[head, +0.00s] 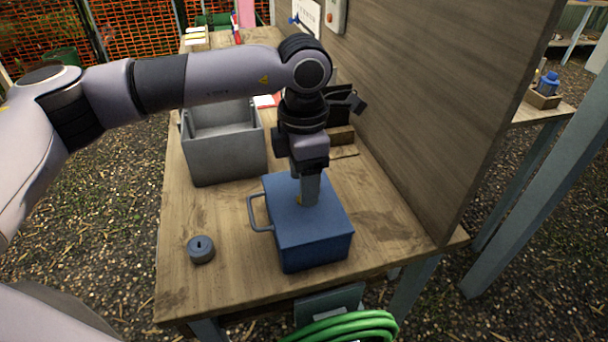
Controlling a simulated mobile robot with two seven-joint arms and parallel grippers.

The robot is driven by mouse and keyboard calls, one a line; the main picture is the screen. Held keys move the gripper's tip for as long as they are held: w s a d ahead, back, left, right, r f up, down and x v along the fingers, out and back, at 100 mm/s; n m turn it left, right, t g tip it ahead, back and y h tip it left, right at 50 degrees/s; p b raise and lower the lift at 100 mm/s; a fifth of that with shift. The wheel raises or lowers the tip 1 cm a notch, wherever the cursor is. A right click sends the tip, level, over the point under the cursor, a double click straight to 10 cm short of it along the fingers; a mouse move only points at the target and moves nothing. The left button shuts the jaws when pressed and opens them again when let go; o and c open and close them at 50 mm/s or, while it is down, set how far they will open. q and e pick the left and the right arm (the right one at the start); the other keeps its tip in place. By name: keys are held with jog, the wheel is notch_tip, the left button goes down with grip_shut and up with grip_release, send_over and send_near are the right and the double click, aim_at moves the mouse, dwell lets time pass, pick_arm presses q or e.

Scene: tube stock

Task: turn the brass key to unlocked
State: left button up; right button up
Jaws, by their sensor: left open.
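A blue metal box (315,240) with a side handle (256,213) stands on the wooden table near its front edge. My left gripper (306,202) points straight down at the top of the box, its fingers at or just above the lid. It is open, though one finger hides the other. A small brass-coloured bit (297,200) shows at the left of the fingertips; it may be part of the brass key. The rest of the key is hidden behind the fingers, so its turn position cannot be seen. My right gripper is not in view.
A grey open bin (225,155) stands behind the blue box on the left. A small dark round weight-like piece (201,249) lies at the front left of the table (185,285). A wooden panel (420,110) rises along the right side. A green hose (345,328) hangs below the front edge.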

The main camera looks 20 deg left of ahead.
pick_arm(q)
jog(key=shift+f, duration=0.35)
jog(key=c, duration=1.1)
jog(key=shift+o, duration=0.2)
